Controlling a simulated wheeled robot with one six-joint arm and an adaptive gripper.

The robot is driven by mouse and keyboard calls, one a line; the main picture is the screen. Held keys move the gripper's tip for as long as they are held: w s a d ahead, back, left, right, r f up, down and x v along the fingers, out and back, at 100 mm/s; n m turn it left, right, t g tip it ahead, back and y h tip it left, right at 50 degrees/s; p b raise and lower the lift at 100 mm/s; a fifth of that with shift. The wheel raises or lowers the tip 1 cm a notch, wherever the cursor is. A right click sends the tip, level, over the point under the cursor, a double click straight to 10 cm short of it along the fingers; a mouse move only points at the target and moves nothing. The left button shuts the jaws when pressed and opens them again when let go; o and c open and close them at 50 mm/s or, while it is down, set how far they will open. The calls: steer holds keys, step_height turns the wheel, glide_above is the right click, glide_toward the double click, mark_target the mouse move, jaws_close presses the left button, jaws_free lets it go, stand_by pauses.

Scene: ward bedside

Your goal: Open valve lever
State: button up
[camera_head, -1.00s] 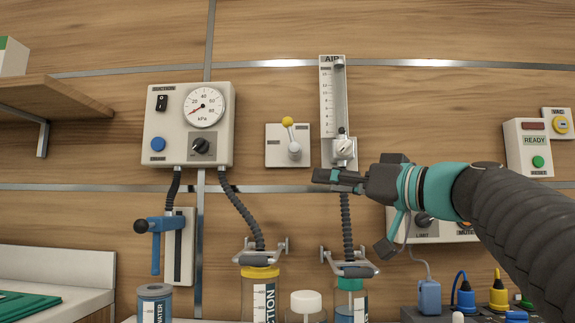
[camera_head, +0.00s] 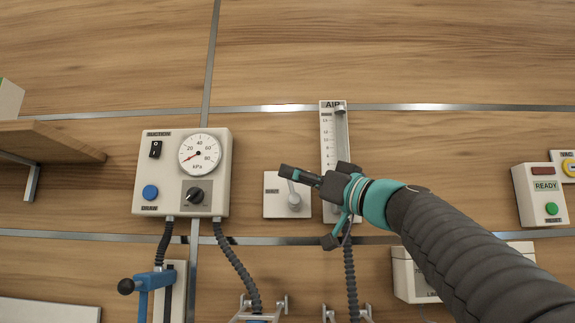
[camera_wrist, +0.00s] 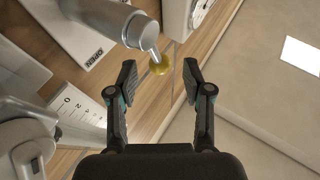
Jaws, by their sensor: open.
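The valve lever (camera_head: 295,197) is a grey lever on a round hub, mounted on a white wall plate (camera_head: 271,208) between the suction box and the air flowmeter. In the wrist view its yellow knob (camera_wrist: 159,66) is between my fingertips or just beyond them; contact cannot be told. The hub (camera_wrist: 142,30) and the plate with an "OPEN" label (camera_wrist: 77,28) are there too. My gripper (camera_head: 292,174) is open in front of the lever's upper part and hides the knob in the head view. Both fingers also show in the wrist view (camera_wrist: 160,78).
The suction box (camera_head: 160,178) with gauge is left of the plate. The air flowmeter (camera_head: 327,150) is close on the right, behind my gripper. A blue lever (camera_head: 145,282) is lower left, a shelf (camera_head: 50,142) far left. The wall above is clear.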

steer(key=shift+p+x, duration=0.5)
steer(key=shift+x, duration=1.1)
jaws_close()
steer(key=shift+d+f+m+t+b, duration=0.2)
steer(key=shift+f+m+t+b, duration=0.15)
steer(key=shift+b, duration=0.8)
steer(key=m+t+b, duration=0.1)
steer(key=b, duration=0.1)
steer(key=shift+d+b, duration=0.25)
steer(key=shift+b, duration=0.15)
steer(key=shift+d+r+m+t+y+b, duration=0.2)
steer(key=shift+m+t+y+b, duration=0.3)
steer(key=shift+b, duration=0.5)
steer(key=shift+d+r+m+t+b, duration=0.1)
steer(key=shift+r+m+t+b, duration=0.15)
steer(key=shift+t+b, duration=0.1)
